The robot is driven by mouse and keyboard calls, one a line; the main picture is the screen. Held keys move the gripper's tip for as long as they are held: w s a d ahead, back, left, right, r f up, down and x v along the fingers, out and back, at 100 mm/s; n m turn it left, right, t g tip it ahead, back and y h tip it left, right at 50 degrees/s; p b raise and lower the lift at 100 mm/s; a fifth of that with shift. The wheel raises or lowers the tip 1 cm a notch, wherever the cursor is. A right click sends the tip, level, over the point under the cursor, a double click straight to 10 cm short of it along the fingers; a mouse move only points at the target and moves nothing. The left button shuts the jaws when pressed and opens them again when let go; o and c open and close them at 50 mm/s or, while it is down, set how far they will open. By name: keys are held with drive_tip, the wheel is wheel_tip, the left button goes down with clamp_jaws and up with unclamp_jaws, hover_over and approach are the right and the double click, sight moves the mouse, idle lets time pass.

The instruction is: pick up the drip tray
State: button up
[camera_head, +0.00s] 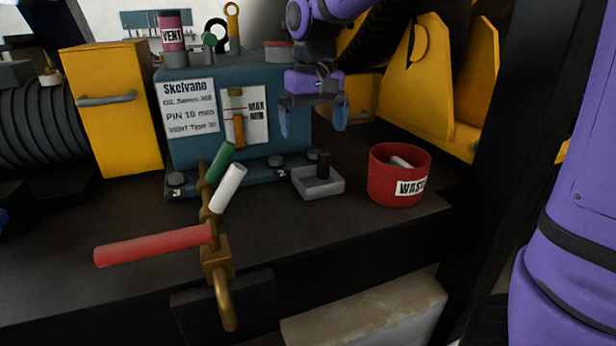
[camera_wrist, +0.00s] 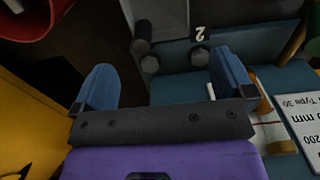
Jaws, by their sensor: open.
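The drip tray (camera_head: 318,184) is a small grey square tray with low walls. It sits on the dark bench in front of the blue-green tank (camera_head: 245,150). A short dark cylinder (camera_head: 323,164) stands at its back edge; I cannot tell if it is inside. In the wrist view part of the grey tray (camera_wrist: 165,14) shows at the top, cut off by the frame. My gripper (camera_head: 313,122) points down above and behind the tray, close to the tank's right front. Its blue fingers are apart with nothing between them, as in the wrist view (camera_wrist: 162,75).
A red waste bin (camera_head: 386,188) stands right of the tray, holding a pale item. Bolt heads (camera_head: 275,160) line the tank's foot. A brass valve with red, green and white handles (camera_head: 216,255) rises at front left. Bare bench lies before the tray.

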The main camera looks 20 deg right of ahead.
hover_over(315, 183)
drive_tip(key=f, duration=0.4)
drive_tip(key=shift+w+a+f, duration=0.2)
drive_tip(key=shift+w+f, duration=0.05)
drive_tip(key=shift+f, duration=0.05)
drive_tip(key=shift+s+d+f, duration=0.1)
drive_tip(key=shift+s+f, duration=0.05)
drive_tip(key=shift+f, duration=1.35)
drive_tip(key=shift+s+d+f, duration=0.1)
drive_tip(key=shift+f, duration=1.4)
drive_tip(key=c, duration=0.8)
drive_tip(key=shift+r, duration=0.1)
